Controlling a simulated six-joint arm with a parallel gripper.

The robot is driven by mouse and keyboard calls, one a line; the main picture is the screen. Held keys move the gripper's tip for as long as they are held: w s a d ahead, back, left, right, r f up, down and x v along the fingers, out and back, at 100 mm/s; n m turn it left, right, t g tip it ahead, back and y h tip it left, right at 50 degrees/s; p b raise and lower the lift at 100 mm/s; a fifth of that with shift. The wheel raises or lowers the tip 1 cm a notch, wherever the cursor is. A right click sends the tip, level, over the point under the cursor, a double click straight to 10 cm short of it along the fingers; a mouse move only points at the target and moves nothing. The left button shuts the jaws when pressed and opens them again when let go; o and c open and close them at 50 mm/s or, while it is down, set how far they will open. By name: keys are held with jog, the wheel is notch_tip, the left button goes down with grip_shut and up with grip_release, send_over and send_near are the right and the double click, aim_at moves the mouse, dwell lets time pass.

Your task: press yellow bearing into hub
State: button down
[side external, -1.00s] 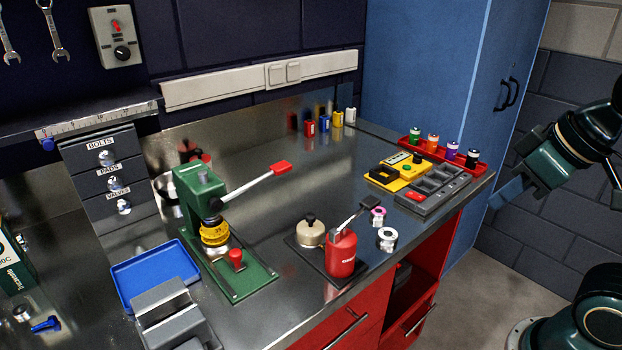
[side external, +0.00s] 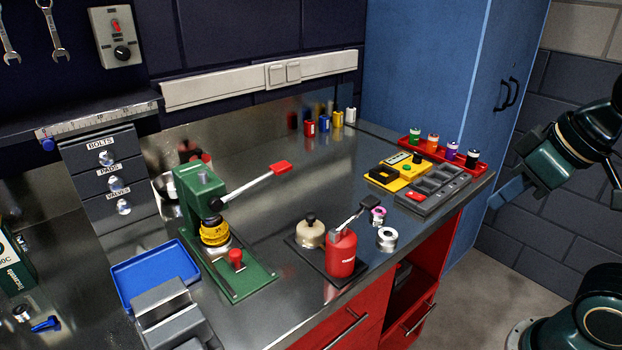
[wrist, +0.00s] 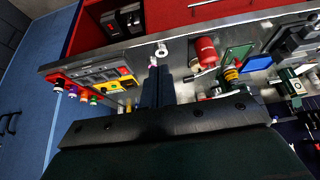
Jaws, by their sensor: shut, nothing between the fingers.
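A green press (side external: 195,195) stands on a green base plate on the bench. Its lever ends in a red grip (side external: 281,168) and slopes up to the right. A yellow ring with dark marks (side external: 215,233), which looks like the yellow bearing, sits under the press head. A silver round part (side external: 220,250), perhaps the hub, is just below it; I cannot tell how deep the ring sits. The ring also shows in the wrist view (wrist: 231,75). My gripper (side external: 497,201) is at the far right, off the bench and well away from the press. In the wrist view its fingers (wrist: 158,70) are together and empty.
A red canister (side external: 341,255) and a tan pot stand on a dark mat right of the press. A silver ring (side external: 387,239) and a pink spool (side external: 378,216) lie beyond. A blue tray (side external: 153,273) lies left. A grey divided tray (side external: 434,190) and red rack are nearest my gripper.

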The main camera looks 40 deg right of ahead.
jog(key=w+a+r+g, duration=0.1)
jog(key=w+r, duration=0.4)
jog(key=w, duration=0.3)
jog(key=w+a+r, duration=0.1)
jog(key=w+r, duration=0.5)
jog(key=w, duration=0.2)
jog(key=w+a, duration=0.5)
jog(key=w, duration=0.3)
jog(key=w+a+g, duration=0.1)
jog(key=w+a, duration=0.5)
jog(key=w, duration=0.3)
jog(key=shift+w+f, duration=0.3)
jog(key=shift+f, duration=0.15)
jog(key=shift+d+f, duration=0.1)
jog(key=shift+f, duration=0.05)
send_over(282, 164)
jog(key=s, duration=0.1)
notch_tip(282, 164, down, 11)
jog(key=shift+f, duration=1.15)
